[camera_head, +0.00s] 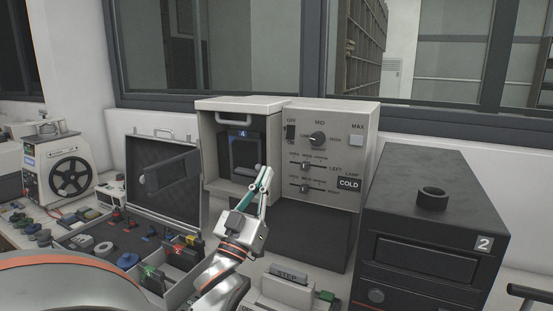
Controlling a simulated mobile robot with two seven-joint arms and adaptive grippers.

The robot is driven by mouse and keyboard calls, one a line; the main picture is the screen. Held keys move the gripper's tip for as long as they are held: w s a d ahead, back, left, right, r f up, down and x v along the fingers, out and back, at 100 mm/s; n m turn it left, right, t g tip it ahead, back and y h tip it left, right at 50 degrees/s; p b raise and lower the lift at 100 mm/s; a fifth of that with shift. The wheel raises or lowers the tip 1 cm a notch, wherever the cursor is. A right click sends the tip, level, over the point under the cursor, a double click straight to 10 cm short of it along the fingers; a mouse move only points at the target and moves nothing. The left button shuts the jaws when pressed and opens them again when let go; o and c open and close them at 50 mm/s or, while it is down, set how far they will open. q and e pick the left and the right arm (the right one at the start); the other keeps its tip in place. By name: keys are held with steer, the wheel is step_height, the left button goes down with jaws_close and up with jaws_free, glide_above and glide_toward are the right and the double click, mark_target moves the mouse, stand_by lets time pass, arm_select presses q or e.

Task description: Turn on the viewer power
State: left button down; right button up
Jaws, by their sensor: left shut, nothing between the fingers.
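The viewer (365,118) is a light grey box at the centre, with a control panel on its right half. A small dark power switch (291,132) sits at the panel's upper left, with an OFF label above it. A lamp plate (348,184) on the panel reads COLD. My left gripper (266,176) is shut and empty. Its fingertips point up in front of the viewer, below and left of the switch and apart from it in the picture. How far they stand from the panel is hard to tell. My right gripper is not in view.
The panel also holds a round knob (317,138), a MAX button (356,140) and two sliders. A dark frame marked 4 (244,155) stands in the viewer's left opening. A black unit marked 2 (440,215) stands at right. An open case (165,160) lies at left.

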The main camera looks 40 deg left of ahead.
arm_select(q)
steer(key=p, duration=0.2)
glide_toward(290, 133)
step_height(290, 133, up, 2)
steer(key=s, duration=0.2)
steer(key=w, duration=0.1)
steer(key=w+r, duration=0.1)
steer(key=w, duration=0.1)
steer(key=w+a, duration=0.1)
steer(key=w, duration=0.1)
steer(key=shift+w+a+r+p, duration=0.1)
steer(key=shift+w+r+p, duration=0.15)
steer(key=shift+r+p, duration=0.15)
steer(key=shift+w+a+f, duration=0.1)
steer(key=shift+w, duration=0.25)
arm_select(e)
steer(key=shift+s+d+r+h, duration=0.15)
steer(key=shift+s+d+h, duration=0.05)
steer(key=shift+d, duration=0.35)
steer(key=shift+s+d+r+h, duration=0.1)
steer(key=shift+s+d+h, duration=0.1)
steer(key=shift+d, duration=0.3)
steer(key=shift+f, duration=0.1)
